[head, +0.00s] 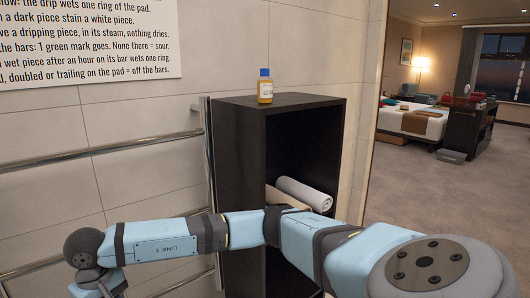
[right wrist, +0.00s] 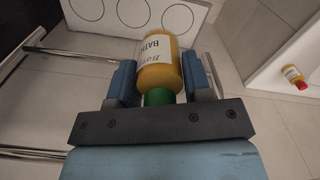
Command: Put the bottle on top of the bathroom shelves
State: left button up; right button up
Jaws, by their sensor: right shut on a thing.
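My right gripper (right wrist: 160,85) is shut on a yellow bottle (right wrist: 168,62) with a white label and a green cap. The cap points toward the gripper's palm. In the head view this gripper and its bottle are out of frame, below my arm at the lower left. The dark shelf unit (head: 238,155) stands against the wall, open at the front. A small yellow bottle (head: 265,91) with a blue cap stands upright on its top. My left gripper is not in view.
Rolled light towels (head: 303,194) lie inside the shelf unit. Metal rails (head: 130,150) run along the wall left of it. The wrist view shows a red-capped bottle (right wrist: 294,76) on a white surface and a white sheet with circles (right wrist: 130,12). The top has bare room beside the blue-capped bottle.

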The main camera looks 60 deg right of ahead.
aim_at(294, 98)
jog(key=z, duration=0.45)
jog(key=l+z, duration=0.1)
jog(key=z, duration=0.75)
jog(key=l+z, duration=0.1)
jog(key=z, duration=1.6)
jog(key=i+l+z, duration=0.2)
jog(key=i+z, duration=0.65)
jog(key=i, duration=0.15)
jog(key=i+u, duration=0.1)
jog(key=u, duration=0.35)
jog(key=i+l+u, duration=0.1)
jog(key=u, duration=0.4)
jog(key=l+u, duration=0.1)
jog(key=u, duration=0.35)
jog(key=i+l+u, duration=0.1)
jog(key=u, duration=1.4)
